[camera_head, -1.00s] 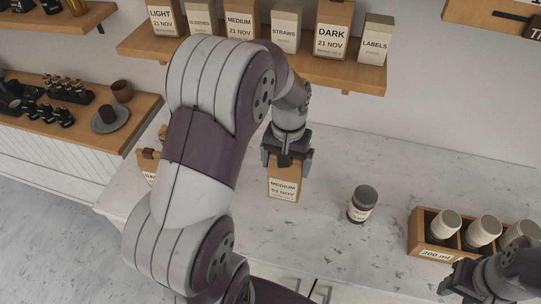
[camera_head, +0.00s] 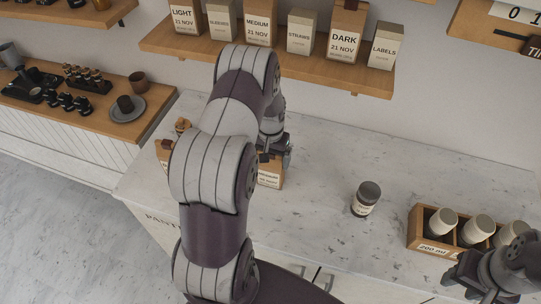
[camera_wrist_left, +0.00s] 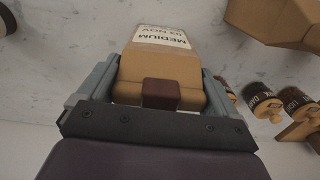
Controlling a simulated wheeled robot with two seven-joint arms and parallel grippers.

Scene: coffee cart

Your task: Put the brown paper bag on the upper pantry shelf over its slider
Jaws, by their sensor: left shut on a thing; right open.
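My left gripper (camera_head: 273,152) is shut on a brown paper bag (camera_head: 268,180) with a white MEDIUM label, over the left part of the counter. In the left wrist view (camera_wrist_left: 160,75) the bag sits between the fingers, its dark clip towards me. I cannot tell whether it touches the counter. My arm hides part of it in the head view. The upper pantry shelf (camera_head: 163,43) at the back holds a row of labelled bags, including MEDIUM 21 NOV (camera_head: 258,28). I cannot make out a slider there. My right gripper (camera_head: 470,280) is open at the lower right.
A jar (camera_head: 365,199) and a wooden cup crate (camera_head: 428,246) stand to the right.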

